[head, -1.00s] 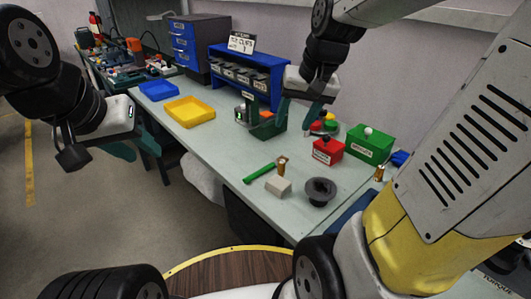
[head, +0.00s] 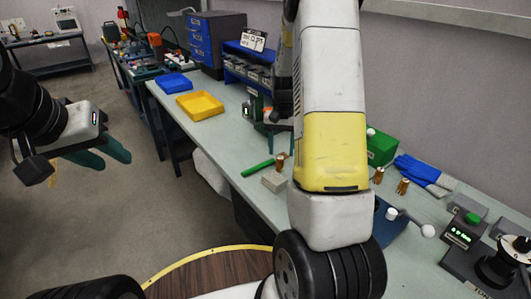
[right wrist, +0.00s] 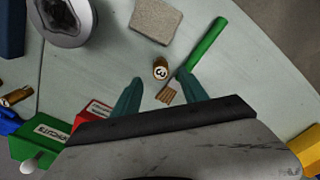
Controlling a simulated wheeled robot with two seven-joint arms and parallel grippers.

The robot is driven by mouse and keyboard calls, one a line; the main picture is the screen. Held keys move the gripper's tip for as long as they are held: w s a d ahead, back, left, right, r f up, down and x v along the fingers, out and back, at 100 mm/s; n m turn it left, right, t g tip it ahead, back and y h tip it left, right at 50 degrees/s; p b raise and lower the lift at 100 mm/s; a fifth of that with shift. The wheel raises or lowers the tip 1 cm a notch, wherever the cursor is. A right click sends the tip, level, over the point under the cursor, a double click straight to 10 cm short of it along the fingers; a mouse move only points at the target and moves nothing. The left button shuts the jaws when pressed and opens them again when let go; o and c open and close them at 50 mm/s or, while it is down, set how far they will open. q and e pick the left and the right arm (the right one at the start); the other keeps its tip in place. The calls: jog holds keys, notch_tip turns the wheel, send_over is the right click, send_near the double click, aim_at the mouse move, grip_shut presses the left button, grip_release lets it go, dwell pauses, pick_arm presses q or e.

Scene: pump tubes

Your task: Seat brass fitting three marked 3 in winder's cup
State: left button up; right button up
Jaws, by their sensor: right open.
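A small brass fitting marked 3 (right wrist: 160,68) stands on the table beside a beige block (right wrist: 156,20), its numbered end facing the camera. In the head view the fitting (head: 281,160) shows just left of my right arm. My right gripper (right wrist: 160,77) is open and empty, its teal fingertips on either side of the fitting's near side in the picture. In the head view my arm mostly hides that gripper. My left gripper (head: 117,163) is open and empty, off the table at left.
A green-handled brush (right wrist: 205,48) lies close right of the fitting. Red (right wrist: 93,112) and green (right wrist: 38,136) boxes stand nearby. Other brass fittings (head: 403,186) stand near blue gloves (head: 424,174). A crank with a white knob (head: 428,231) is at right.

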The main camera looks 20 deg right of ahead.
aim_at(280, 157)
notch_tip(280, 157, down, 5)
jog(key=shift+s+a+r, duration=0.1)
jog(key=shift+s+a, duration=0.05)
grip_shut()
